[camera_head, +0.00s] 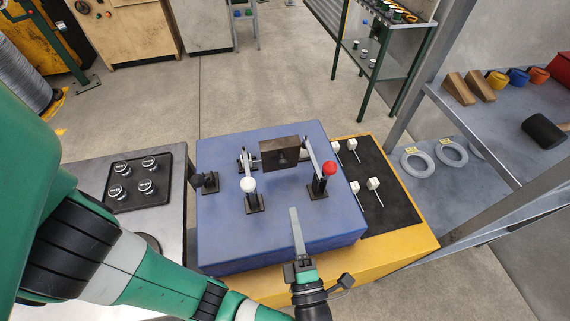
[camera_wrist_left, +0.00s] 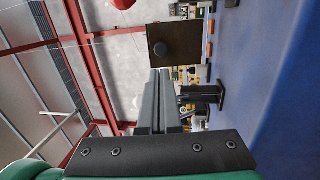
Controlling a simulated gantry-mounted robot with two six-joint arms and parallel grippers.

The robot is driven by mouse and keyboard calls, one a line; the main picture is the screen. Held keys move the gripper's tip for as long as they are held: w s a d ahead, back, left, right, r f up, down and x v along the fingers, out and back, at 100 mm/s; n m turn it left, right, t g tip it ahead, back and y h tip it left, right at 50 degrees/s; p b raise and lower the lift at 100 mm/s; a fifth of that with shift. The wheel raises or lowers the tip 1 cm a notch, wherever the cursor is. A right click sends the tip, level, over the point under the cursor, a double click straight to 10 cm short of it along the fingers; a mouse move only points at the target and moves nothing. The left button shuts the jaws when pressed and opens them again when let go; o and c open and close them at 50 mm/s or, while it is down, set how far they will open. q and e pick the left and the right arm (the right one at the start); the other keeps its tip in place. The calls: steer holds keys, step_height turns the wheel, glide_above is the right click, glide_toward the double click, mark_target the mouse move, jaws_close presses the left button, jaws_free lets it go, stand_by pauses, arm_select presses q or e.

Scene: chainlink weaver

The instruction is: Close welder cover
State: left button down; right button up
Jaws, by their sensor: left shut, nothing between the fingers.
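The welder stands in the head view as a blue block (camera_head: 228,222) with metal arms and black brackets on top. A dark brown plate (camera_head: 280,153), which looks like the cover, is held up between the arms above the blue surface. A red ball knob (camera_head: 329,168) is at its right and a white ball knob (camera_head: 248,184) at its left. My left gripper (camera_head: 294,212) is shut and empty over the front of the blue top, apart from the plate. In the left wrist view the shut fingers (camera_wrist_left: 160,74) point toward the brown plate (camera_wrist_left: 176,44). My right gripper is not in view.
A black panel with several round knobs (camera_head: 120,191) lies on the metal table at left. White pieces (camera_head: 373,184) stand on a black mat at right, on the yellow bench. A grey shelf (camera_head: 455,97) with coloured pieces and rings is farther right.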

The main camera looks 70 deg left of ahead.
mark_target(283, 165)
arm_select(q)
steer(key=a+p, duration=0.1)
steer(key=a, duration=0.2)
steer(key=a+r+p, duration=0.1)
steer(key=a, duration=0.3)
steer(key=w+a, duration=0.1)
steer(key=a, duration=0.2)
steer(key=shift+a+r+p, duration=0.2)
steer(key=shift+p, duration=0.2)
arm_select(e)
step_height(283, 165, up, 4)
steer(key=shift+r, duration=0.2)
arm_select(q)
steer(key=shift+r, duration=0.1)
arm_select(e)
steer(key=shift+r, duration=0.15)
